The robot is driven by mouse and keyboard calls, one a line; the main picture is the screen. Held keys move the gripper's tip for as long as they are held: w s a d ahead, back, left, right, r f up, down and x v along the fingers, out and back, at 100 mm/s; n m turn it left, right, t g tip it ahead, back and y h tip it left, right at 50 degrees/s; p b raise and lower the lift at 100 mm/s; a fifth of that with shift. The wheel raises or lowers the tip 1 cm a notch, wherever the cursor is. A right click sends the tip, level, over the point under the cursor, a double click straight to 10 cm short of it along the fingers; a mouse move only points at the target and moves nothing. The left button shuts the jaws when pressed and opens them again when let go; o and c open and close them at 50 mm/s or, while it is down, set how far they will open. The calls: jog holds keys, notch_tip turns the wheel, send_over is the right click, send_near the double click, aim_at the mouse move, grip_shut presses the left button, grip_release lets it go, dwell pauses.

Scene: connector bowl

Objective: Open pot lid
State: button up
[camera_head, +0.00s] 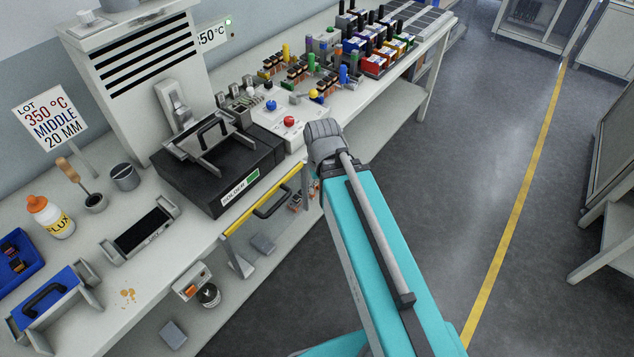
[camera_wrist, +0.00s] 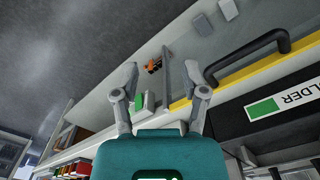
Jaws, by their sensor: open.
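The black solder pot (camera_head: 212,190), labelled SOLDER, stands on the bench left of centre in the head view. Its lid (camera_head: 208,147), with a dark handle (camera_head: 213,129) and grey side brackets, lies on top. In the wrist view part of the pot's dark front (camera_wrist: 245,118) shows at the right, with its label upside down; I cannot make out the lid there. My gripper (camera_wrist: 163,75) is open and empty in the wrist view, beside the bench's yellow front edge. In the head view my teal arm is right of the pot, and its gripper is hidden.
A yellow rail (camera_head: 262,198) with a black handle (camera_head: 272,203) runs along the bench front. A control box with a red button (camera_head: 289,120) and several coloured connectors stand behind the pot. A flux bottle (camera_head: 50,217) and blue tray (camera_head: 14,262) are left.

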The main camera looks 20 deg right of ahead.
notch_tip(320, 180, up, 24)
jog(key=m+t+y+p, duration=0.15)
jog(key=m+p, duration=0.85)
jog(key=p, duration=1.4)
send_over(209, 124)
jog(key=s+d, duration=0.2)
jog(key=shift+s+a+f+m+b, duration=0.1)
jog(key=shift+s+a+m+b, duration=0.05)
jog(key=shift+m+b, duration=0.15)
jog(key=shift+f, duration=0.1)
jog(key=f+b, duration=0.4)
jog(key=w+a+f+b, duration=0.1)
jog(key=f+b, duration=0.4)
jog(key=w+f+b, duration=0.1)
jog(key=f+b, duration=0.3)
jog(key=shift+a+f+b, duration=0.15)
jog(key=shift+a+b, duration=0.15)
grip_shut()
